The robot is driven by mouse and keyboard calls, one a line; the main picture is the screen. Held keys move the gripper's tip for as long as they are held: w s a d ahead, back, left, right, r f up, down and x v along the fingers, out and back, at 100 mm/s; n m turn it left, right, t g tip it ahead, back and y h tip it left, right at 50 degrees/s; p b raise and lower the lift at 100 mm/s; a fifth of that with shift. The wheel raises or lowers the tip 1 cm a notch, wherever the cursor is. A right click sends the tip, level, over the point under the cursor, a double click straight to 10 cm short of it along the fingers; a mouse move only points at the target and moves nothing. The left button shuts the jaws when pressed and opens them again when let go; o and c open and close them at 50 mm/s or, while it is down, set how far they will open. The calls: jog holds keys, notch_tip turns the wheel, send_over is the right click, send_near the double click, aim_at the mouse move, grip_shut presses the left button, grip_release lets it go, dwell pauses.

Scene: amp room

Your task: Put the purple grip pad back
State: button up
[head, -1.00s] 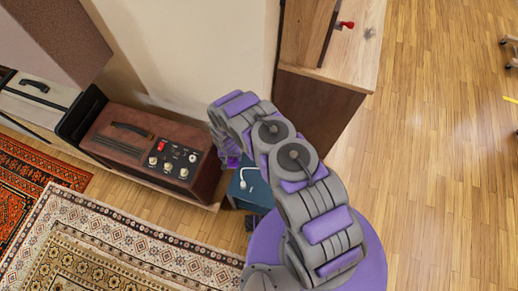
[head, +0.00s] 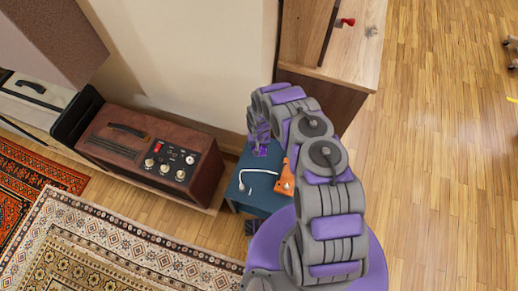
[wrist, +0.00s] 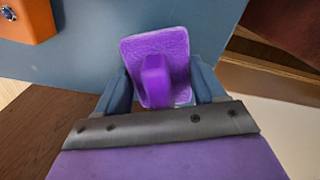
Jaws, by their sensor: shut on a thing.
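The purple grip pad (wrist: 172,47) is a textured rounded square with a raised purple block on its face. In the wrist view it sits between the two blue-grey fingers of my gripper (wrist: 162,82), which is shut on it. In the head view my gripper (head: 261,140) is over the back part of a small blue stand (head: 262,199), with purple (head: 260,151) showing at its end. The fingers are too small to make out there. I cannot tell whether the pad touches the blue surface behind it.
A brown amplifier (head: 150,152) stands to the left, and a wooden cabinet (head: 322,95) behind to the right.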

notch_tip(320, 180, down, 3)
jog(key=shift+s+r+b, duration=0.1)
jog(key=shift+r+b, duration=0.1)
jog(key=shift+b, duration=0.15)
jog(key=shift+r, duration=0.15)
jog(key=o, duration=1.2)
notch_tip(320, 180, up, 12)
jog(key=p, duration=0.4)
jog(key=shift+a, duration=0.1)
